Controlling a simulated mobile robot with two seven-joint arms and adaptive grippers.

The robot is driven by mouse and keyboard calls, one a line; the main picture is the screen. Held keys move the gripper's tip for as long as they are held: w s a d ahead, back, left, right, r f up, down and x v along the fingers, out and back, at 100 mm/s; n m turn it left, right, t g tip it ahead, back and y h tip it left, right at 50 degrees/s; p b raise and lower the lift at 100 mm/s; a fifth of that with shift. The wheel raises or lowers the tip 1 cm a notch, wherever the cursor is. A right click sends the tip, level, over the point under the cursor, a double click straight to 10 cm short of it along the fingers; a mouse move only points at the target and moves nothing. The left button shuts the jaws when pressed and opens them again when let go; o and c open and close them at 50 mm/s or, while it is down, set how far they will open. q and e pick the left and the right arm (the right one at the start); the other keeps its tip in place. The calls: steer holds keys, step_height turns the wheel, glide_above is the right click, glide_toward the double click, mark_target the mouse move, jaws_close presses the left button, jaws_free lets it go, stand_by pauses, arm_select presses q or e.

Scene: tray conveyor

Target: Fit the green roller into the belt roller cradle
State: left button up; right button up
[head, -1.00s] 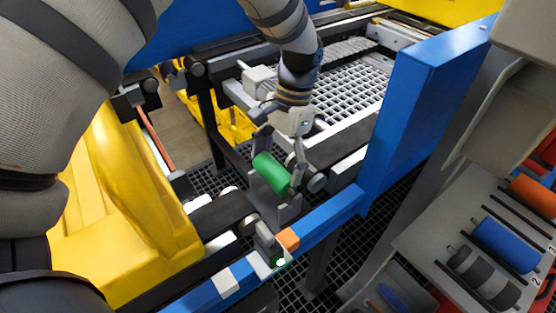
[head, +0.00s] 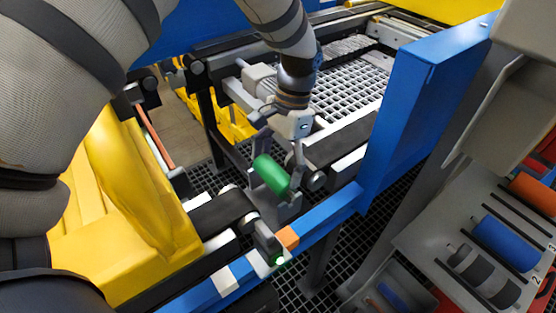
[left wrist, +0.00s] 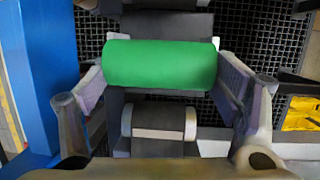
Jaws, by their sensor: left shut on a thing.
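The green roller (head: 271,174) is in my left gripper (head: 276,170), which is shut on it with a finger at each end. It slants in the head view. In the left wrist view the green roller (left wrist: 160,64) lies crosswise between the fingertips. A grey bracket (head: 285,209), which looks like the cradle, stands in the gap between two belt sections, below and behind the roller. The roller hides part of it, and I cannot tell whether they touch. My right gripper is not in view.
A belt end (head: 222,211) lies left of the gap and another belt (head: 345,142) right of it. A blue rail (head: 328,212) with an orange block (head: 288,238) runs in front. A rack with a blue roller (head: 505,245) and an orange roller (head: 533,194) stands at right.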

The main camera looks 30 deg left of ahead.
arm_select(q)
steer(key=shift+f, duration=0.95)
steer(key=o, duration=1.7)
steer(key=shift+r, duration=0.1)
steer(key=v, duration=1.2)
